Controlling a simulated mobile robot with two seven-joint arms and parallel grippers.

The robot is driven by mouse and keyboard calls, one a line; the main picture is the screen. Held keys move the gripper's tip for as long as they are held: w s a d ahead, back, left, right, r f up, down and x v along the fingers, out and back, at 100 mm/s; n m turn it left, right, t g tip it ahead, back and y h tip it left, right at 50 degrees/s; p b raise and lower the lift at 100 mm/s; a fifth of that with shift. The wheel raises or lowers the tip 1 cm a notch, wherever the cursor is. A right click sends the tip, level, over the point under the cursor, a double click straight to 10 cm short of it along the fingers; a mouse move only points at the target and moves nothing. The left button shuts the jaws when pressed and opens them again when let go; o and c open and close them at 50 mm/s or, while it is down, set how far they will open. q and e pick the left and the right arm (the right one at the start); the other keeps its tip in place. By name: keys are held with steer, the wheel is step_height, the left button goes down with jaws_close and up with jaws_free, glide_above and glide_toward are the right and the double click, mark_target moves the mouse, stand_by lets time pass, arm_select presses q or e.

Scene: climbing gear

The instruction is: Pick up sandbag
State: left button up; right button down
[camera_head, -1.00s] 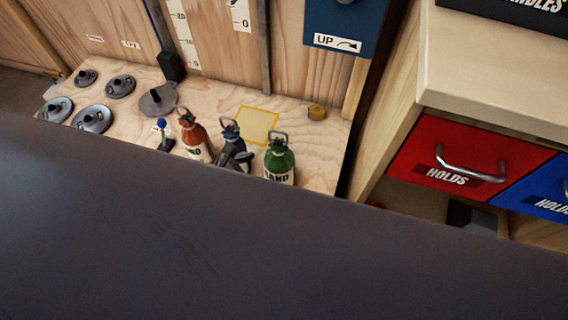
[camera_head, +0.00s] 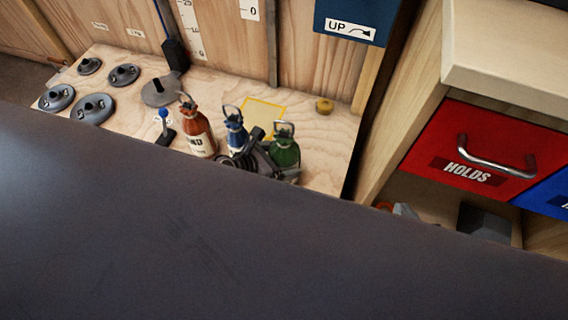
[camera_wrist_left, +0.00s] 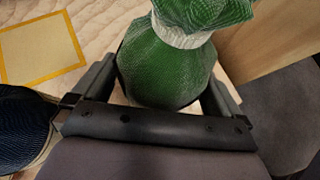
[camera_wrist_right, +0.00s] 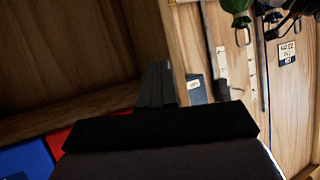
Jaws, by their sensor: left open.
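Three bottle-shaped sandbags with top handles stand in a row on the wooden board: orange (camera_head: 198,130), blue (camera_head: 235,138) and green (camera_head: 286,152). My left gripper (camera_head: 262,153) is at the green sandbag, partly hiding it and the blue one. In the left wrist view the green sandbag (camera_wrist_left: 165,65) stands upright between the open fingers of my left gripper (camera_wrist_left: 158,85); firm contact cannot be told. The blue sandbag (camera_wrist_left: 22,125) is just left of that gripper. My right gripper (camera_wrist_right: 157,85) shows only in the right wrist view, fingers together and empty.
A yellow-outlined square (camera_head: 264,113) lies behind the bags. Grey disc weights (camera_head: 92,108) and a blue-knobbed lever (camera_head: 165,125) are left. A wooden cabinet with a red HOLDS drawer (camera_head: 475,150) stands right. A dark surface fills the foreground.

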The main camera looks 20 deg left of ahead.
arm_select(q)
steer(key=c, duration=1.5)
steer(key=shift+w+r, duration=0.25)
steer(key=shift+r, duration=0.1)
steer(key=shift+c, duration=1.1)
